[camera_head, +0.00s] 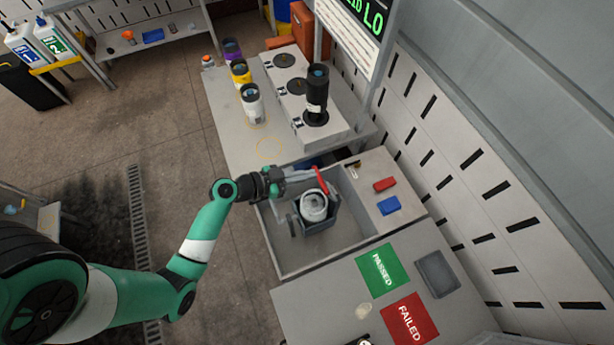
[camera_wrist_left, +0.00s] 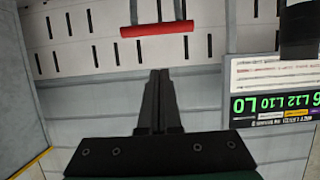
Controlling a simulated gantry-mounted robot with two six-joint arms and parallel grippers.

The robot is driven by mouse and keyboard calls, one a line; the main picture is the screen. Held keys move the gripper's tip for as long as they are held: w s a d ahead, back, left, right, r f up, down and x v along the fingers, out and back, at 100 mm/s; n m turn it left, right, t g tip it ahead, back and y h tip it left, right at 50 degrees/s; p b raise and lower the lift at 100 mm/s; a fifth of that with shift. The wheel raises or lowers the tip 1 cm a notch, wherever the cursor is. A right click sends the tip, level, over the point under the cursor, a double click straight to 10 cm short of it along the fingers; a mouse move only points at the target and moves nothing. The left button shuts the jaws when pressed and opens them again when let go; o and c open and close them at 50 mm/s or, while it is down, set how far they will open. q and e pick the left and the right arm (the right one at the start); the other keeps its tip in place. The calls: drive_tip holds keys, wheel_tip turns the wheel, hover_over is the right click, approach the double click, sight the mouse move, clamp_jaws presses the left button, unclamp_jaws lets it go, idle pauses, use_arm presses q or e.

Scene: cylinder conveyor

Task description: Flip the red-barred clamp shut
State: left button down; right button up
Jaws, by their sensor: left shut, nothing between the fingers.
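The red-barred clamp shows in the head view as a red bar (camera_head: 321,181) standing up over a dark holder (camera_head: 318,222) in the grey basin. A white cylinder (camera_head: 313,205) sits in that holder. In the left wrist view the red bar (camera_wrist_left: 157,29) lies across the top, beyond the fingertips, with metal arms rising from it. My left gripper (camera_head: 283,178) is shut and empty, just left of the red bar; its closed fingers show in the wrist view (camera_wrist_left: 159,75). My right gripper is not in view.
The grey basin (camera_head: 279,247) surrounds the holder. Behind it, purple (camera_head: 232,50), yellow (camera_head: 241,72) and white (camera_head: 252,104) cylinders stand on the bench, with a black one (camera_head: 317,90) on a round pad. Green PASSED (camera_head: 379,268) and red FAILED (camera_head: 410,318) mats lie in front.

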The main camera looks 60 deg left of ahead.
sight(319, 180)
use_arm(q)
drive_tip(key=b+x, duration=0.2)
drive_tip(key=x, duration=0.3)
drive_tip(key=shift+w, duration=0.15)
wheel_tip(319, 180, down, 3)
drive_tip(key=shift+r, duration=0.1)
drive_tip(key=shift+s+a+f, duration=0.1)
drive_tip(key=shift+s+f, duration=0.15)
drive_tip(key=shift+s, duration=0.15)
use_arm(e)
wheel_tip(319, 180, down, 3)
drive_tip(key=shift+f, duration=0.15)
